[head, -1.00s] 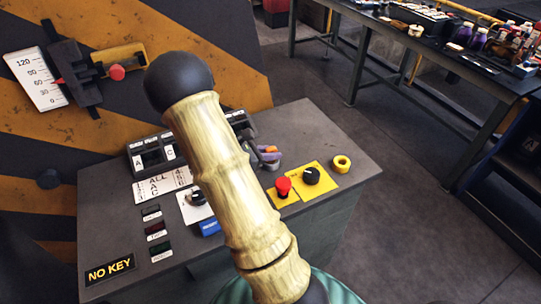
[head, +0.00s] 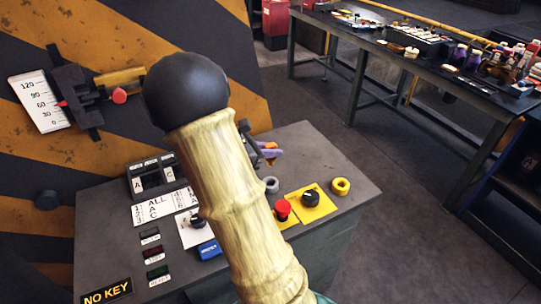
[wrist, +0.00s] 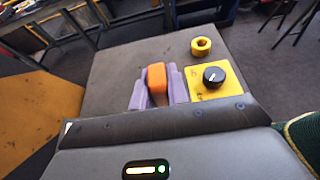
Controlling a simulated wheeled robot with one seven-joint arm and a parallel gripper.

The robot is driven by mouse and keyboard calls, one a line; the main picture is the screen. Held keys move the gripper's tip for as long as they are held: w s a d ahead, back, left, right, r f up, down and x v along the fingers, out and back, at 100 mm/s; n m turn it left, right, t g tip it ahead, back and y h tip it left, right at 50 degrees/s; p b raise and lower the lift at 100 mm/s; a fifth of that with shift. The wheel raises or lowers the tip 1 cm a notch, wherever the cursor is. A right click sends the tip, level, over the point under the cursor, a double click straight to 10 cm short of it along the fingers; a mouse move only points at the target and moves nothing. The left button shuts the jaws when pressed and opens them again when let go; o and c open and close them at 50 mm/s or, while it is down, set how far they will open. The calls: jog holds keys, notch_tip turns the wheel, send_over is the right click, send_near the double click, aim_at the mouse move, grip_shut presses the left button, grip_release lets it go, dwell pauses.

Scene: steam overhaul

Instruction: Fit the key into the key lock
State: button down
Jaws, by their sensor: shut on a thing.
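My gripper (head: 267,152) shows behind my arm in the head view, above the far part of the grey control desk. Its purple fingers also show in the wrist view (wrist: 158,86), shut on an orange piece, which I take to be the key's head (wrist: 157,78). The key's shaft is hidden. A small grey ring (head: 271,184) on the desk, just below the gripper in the head view, may be the key lock; I cannot tell for sure. In the wrist view the fingers hide that spot. A panel reads "NO KEY" (head: 107,291).
A red button (head: 283,209) and a black knob (head: 310,197) on a yellow plate stand near the gripper, with a yellow ring (head: 340,187) beyond. A blue piece (head: 209,250) lies nearer. A striped wall is left, a cluttered workbench (head: 430,55) back right.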

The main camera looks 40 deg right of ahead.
jog(key=shift+w+a, duration=0.1)
jog(key=shift+w, duration=0.05)
dwell(0.3)
jog(key=shift+w+a+r+p, duration=0.15)
jog(key=shift+w+a+p, duration=0.05)
jog(key=shift+p, duration=0.25)
jog(key=w+a+f+n+t+y+p, duration=0.1)
jog(key=a+n+t+p, duration=0.4)
jog(key=a+p, duration=0.5)
jog(key=w+a+f+n+t+y+p, duration=0.1)
jog(key=w+a+f+n+t+p, duration=0.2)
jog(key=a+p, duration=0.8)
jog(key=w+a+n+t, duration=0.1)
jog(key=a+n+t, duration=0.1)
jog(key=a+t, duration=0.1)
jog(key=shift+a+f+y+p, duration=0.15)
jog(key=shift+a+y+p, duration=0.2)
jog(key=shift+a, duration=0.25)
